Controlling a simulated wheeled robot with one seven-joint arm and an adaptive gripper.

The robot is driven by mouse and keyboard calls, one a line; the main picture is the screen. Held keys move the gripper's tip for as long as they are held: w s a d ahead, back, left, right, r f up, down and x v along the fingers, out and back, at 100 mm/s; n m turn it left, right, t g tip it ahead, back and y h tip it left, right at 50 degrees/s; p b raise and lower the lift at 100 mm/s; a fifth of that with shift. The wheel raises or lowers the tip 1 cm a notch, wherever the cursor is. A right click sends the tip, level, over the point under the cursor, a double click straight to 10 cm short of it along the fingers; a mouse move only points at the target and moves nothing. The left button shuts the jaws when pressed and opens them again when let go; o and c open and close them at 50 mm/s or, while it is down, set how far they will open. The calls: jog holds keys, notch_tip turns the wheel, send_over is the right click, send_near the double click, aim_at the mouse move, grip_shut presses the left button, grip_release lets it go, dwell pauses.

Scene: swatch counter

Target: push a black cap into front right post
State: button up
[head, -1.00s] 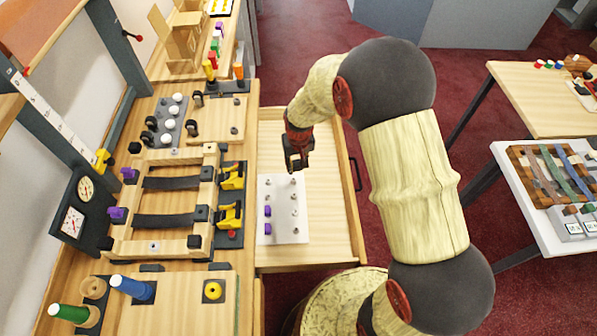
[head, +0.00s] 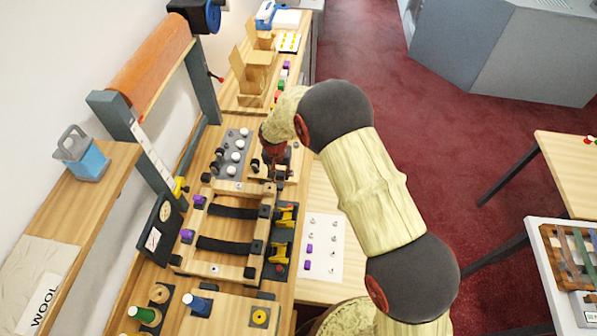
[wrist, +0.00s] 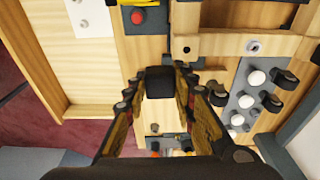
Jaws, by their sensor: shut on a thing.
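My gripper (wrist: 160,92) is shut on a black cap (wrist: 161,82), seen between its fingertips in the wrist view. In the head view my gripper (head: 275,172) hangs over the counter, just beyond the far right part of a wooden frame (head: 222,269). The frame carries two dark straps, black pieces at corners and purple pieces (head: 187,235) on its left side. A silver stud (wrist: 253,47) shows on its rail in the wrist view. I cannot tell which post is the front right one; my gripper hides part of the far right corner.
An open drawer holds a white board (head: 324,240) with small pegs and two purple caps. Yellow clamps (head: 284,217) and a red button stand along the frame's right side. A grey strip with white knobs (head: 235,156) lies close to my gripper's left.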

jog(key=p, duration=0.3)
send_near(269, 185)
jog(key=shift+w+d+f+b, duration=0.1)
jog(key=shift+f+b, duration=0.7)
jog(key=shift+f, duration=0.45)
jog(key=shift+w+d+f+b, duration=0.15)
jog(key=shift+f+b, duration=0.65)
jog(key=shift+f, duration=0.45)
jog(key=shift+s+f+b, duration=0.1)
jog(key=shift+s+b, duration=0.05)
jog(key=shift+b, duration=0.6)
jog(key=shift+f+b, duration=0.75)
jog(key=shift+b, duration=0.35)
jog(key=shift+s+d+f+b, duration=0.15)
jog(key=shift+s+f+b, duration=0.1)
jog(key=shift+f+b, duration=0.25)
dwell(0.3)
jog(key=o, duration=0.9)
jog(key=shift+f, duration=0.1)
jog(key=shift+c, duration=0.2)
jog(key=shift+o, duration=0.4)
jog(key=shift+o, duration=0.2)
jog(key=shift+w, duration=0.15)
jog(key=o, duration=0.3)
jog(key=shift+r, duration=0.25)
